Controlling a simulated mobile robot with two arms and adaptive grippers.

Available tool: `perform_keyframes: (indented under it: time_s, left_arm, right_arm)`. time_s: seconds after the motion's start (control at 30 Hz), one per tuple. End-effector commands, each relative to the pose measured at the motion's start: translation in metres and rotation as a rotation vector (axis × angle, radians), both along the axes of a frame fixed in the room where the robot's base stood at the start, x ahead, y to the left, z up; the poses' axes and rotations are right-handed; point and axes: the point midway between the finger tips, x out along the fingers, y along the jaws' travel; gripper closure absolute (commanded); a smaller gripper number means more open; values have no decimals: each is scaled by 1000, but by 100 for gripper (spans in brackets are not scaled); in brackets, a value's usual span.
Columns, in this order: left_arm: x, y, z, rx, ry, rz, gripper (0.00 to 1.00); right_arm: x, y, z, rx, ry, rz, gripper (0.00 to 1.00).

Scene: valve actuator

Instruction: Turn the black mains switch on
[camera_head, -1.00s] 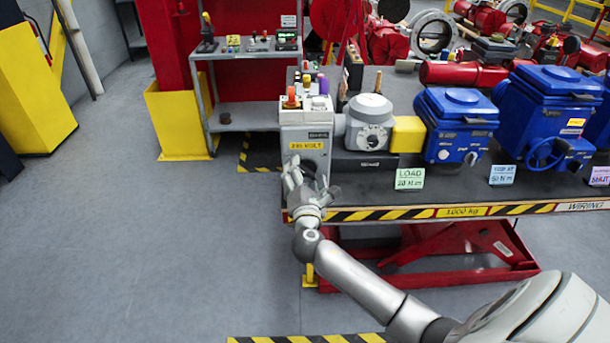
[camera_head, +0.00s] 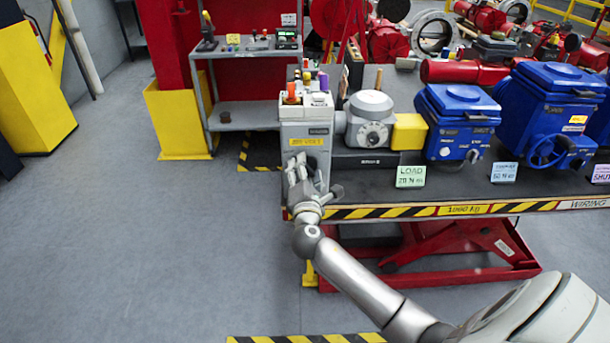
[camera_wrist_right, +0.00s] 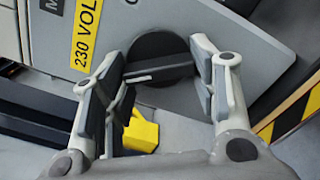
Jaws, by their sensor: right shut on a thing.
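The black mains switch (camera_wrist_right: 160,47) is a round black knob with a raised bar across it. It sits on the grey box (camera_head: 306,112), beside the yellow 230 VOLT label (camera_wrist_right: 86,34). In the head view the switch is hidden behind my right gripper (camera_head: 297,166), which is at the front face of the box. In the right wrist view my right gripper (camera_wrist_right: 157,75) has its fingers on either side of the switch and is shut on its bar, which lies nearly level in that picture. My left gripper is not in view.
The box stands at the left end of a dark lift table (camera_head: 455,190) with a striped edge. A grey actuator (camera_head: 369,121) and blue actuators (camera_head: 457,122) stand to its right. A green LOAD card (camera_head: 411,177) is on the table. The floor at left is clear.

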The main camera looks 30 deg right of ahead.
Motion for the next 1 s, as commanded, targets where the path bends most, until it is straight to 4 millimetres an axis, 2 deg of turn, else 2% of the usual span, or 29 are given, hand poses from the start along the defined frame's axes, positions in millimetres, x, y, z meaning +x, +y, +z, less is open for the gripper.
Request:
perform_keyframes:
  time_s: [0.03, 0.3, 1.0]
  left_arm:
    - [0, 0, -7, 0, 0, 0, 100]
    - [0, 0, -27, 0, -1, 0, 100]
    - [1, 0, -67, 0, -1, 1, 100]
  right_arm:
    - [0, 0, -4, 35, -21, -1, 70]
    - [0, 1, -3, 248, -151, -1, 70]
    - [0, 1, 2, 816, -498, -2, 70]
